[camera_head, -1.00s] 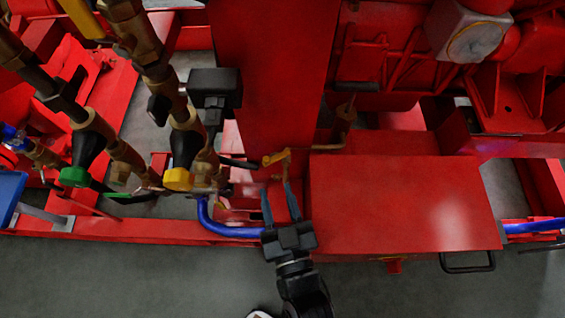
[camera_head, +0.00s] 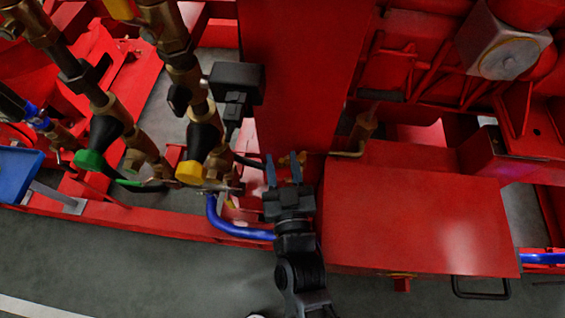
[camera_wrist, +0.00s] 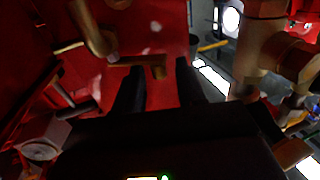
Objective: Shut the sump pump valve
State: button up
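A small brass-yellow valve handle (camera_head: 290,159) sits low on the red frame, at the foot of the tall red panel. It is partly hidden by my fingertips in the head view. No label shows that it is the sump pump valve. My gripper (camera_head: 283,168) is open, with its two dark fingers apart and pointing at this handle. In the wrist view, the brass handle (camera_wrist: 140,62) lies crosswise just beyond the fingertips, nearer the left one. My gripper (camera_wrist: 160,66) holds nothing there. Whether a finger touches the handle, I cannot tell.
A red box (camera_head: 415,220) stands close to the right of my gripper. A blue hose (camera_head: 235,228) curves at its left. Brass pipes with a yellow-capped valve (camera_head: 190,172) and a green-capped valve (camera_head: 90,160) stand further left. Grey floor is open in front.

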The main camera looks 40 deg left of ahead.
grip_shut()
jog(key=shift+r+t+p, duration=0.3)
jog(key=shift+p, duration=0.75)
jog(key=shift+a+r+m+h+p, duration=0.1)
jog(key=shift+m+h+p, duration=0.2)
jog(key=shift+p, duration=0.4)
jog(key=m+t+h+p, duration=0.1)
jog(key=p, duration=0.3)
jog(key=shift+w+a, duration=0.15)
jog(key=shift+a, duration=0.05)
jog(key=h, duration=0.1)
jog(key=m+t+p, duration=0.1)
jog(key=a+h+p, duration=0.1)
jog(key=shift+w+f+m+t+h, duration=0.2)
jog(key=shift+f+m+t+h, duration=0.1)
jog(key=shift+m+t, duration=0.1)
jog(key=shift+w+a+f+m+t+h, duration=0.15)
jog(key=shift+m+t+h, duration=0.15)
jog(key=shift+m+h, duration=0.25)
jog(key=shift+w+a+r+m+t+h, duration=0.15)
jog(key=shift+m+t+h, duration=0.2)
jog(key=shift+h, duration=0.4)
jog(key=shift+a+f+m+h+b, duration=0.1)
jog(key=shift+m+h+b, duration=0.3)
jog(key=shift+h, duration=0.2)
jog(key=shift+t, duration=0.25)
